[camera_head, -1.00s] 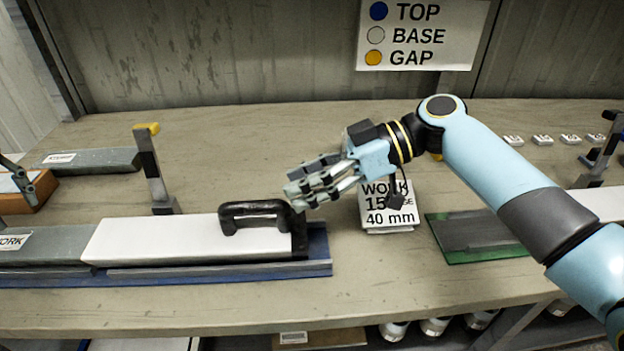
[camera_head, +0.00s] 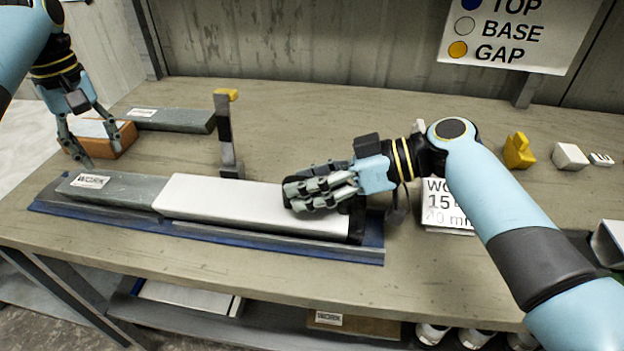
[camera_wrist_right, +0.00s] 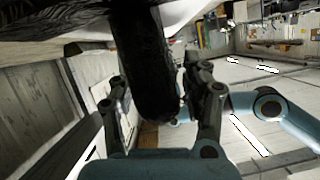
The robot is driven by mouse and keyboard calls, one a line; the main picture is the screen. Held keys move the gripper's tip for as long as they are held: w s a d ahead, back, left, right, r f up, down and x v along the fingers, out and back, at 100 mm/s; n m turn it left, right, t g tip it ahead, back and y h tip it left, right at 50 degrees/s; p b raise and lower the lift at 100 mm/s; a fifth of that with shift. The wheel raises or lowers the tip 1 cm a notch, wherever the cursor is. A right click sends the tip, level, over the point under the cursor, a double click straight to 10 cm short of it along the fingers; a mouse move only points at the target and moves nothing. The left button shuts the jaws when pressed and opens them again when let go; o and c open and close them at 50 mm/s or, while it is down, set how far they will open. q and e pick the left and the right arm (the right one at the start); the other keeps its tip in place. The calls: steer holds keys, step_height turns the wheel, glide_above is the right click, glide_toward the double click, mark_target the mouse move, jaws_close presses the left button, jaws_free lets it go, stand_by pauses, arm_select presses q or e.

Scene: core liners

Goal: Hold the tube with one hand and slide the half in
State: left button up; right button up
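A grey tube labelled WORK (camera_head: 125,190) lies in a long blue tray (camera_head: 340,252). The white half (camera_head: 225,200) lies along the same line, its left end meeting or entering the tube. Its right end has a black cap and a black handle (camera_wrist_right: 150,70). My right gripper (camera_head: 308,192) is at the handle and hides most of it. In the right wrist view its fingers lie on either side of the handle; whether they press on it is unclear. My left gripper (camera_head: 90,145) is open and empty, above and behind the tube's left end.
An upright post with a yellow top (camera_head: 225,130) stands close behind the white half. A sign card (camera_head: 450,208) stands right of the tray. The bench front is clear.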

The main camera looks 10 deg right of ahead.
mark_target(84, 180)
jaws_close()
stand_by(1.0)
arm_select(q)
steer(key=shift+o, duration=1.1)
steer(key=o, duration=0.9)
steer(key=a+n, duration=0.2)
steer(key=w+a+n+y, duration=0.1)
steer(key=a+n, duration=0.1)
steer(key=w+a+n+y, duration=0.1)
steer(key=a+n, duration=0.1)
steer(key=a, duration=0.1)
steer(key=shift+w+a+r+n+t, duration=0.1)
steer(key=shift+w+r+n+t, duration=0.1)
steer(key=shift+n+t, duration=0.15)
steer(key=shift+c, duration=0.2)
steer(key=shift+a+f+n+y, duration=0.15)
steer(key=shift+a+n+y, duration=0.15)
steer(key=shift+y, duration=0.1)
steer(key=shift+w+f, duration=0.1)
steer(key=shift+f, duration=3.75)
